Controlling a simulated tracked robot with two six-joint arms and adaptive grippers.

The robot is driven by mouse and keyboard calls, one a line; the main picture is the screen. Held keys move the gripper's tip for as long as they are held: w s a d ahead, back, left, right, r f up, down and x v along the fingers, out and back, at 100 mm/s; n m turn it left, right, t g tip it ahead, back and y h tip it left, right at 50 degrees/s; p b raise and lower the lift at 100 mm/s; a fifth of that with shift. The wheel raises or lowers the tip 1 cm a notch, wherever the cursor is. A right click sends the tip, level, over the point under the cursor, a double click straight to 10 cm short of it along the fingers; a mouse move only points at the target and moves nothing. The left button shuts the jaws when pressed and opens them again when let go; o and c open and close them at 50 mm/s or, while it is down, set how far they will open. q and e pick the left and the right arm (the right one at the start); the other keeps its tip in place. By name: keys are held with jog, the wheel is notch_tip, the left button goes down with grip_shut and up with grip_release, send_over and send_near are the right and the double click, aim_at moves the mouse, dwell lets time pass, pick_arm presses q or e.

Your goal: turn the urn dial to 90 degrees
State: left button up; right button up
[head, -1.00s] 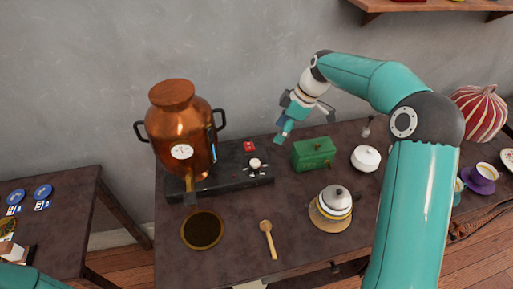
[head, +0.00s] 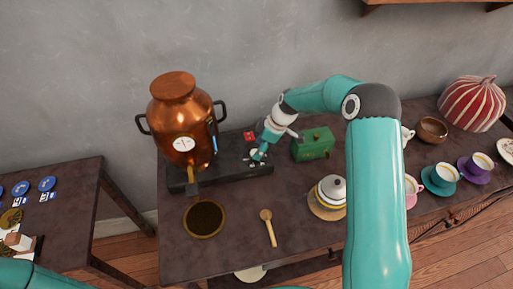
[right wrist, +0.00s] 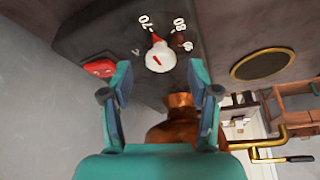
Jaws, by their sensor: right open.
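The copper urn (head: 181,115) stands on a dark base (head: 232,171) on the table. Its white dial (right wrist: 160,57) sits on the base's top, right of the urn in the head view, where my gripper partly covers it. In the right wrist view the dial has a red mark on its face, and a red tip at its rim points between the numbers 70 and 80. My right gripper (head: 260,152) is low over the dial. Its open fingers (right wrist: 160,72) show on either side of the dial, apart from it. My left gripper is out of view.
A red button (head: 249,137) is close behind the dial. A green box (head: 314,144) stands just right of my right gripper. A teapot (head: 331,190), a wooden spoon (head: 269,228) and a round dark drip tray (head: 204,219) are nearer the front. Cups stand at the right.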

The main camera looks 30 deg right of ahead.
jog(key=shift+x, duration=1.05)
jog(key=c, duration=1.2)
jog(key=shift+o, duration=0.2)
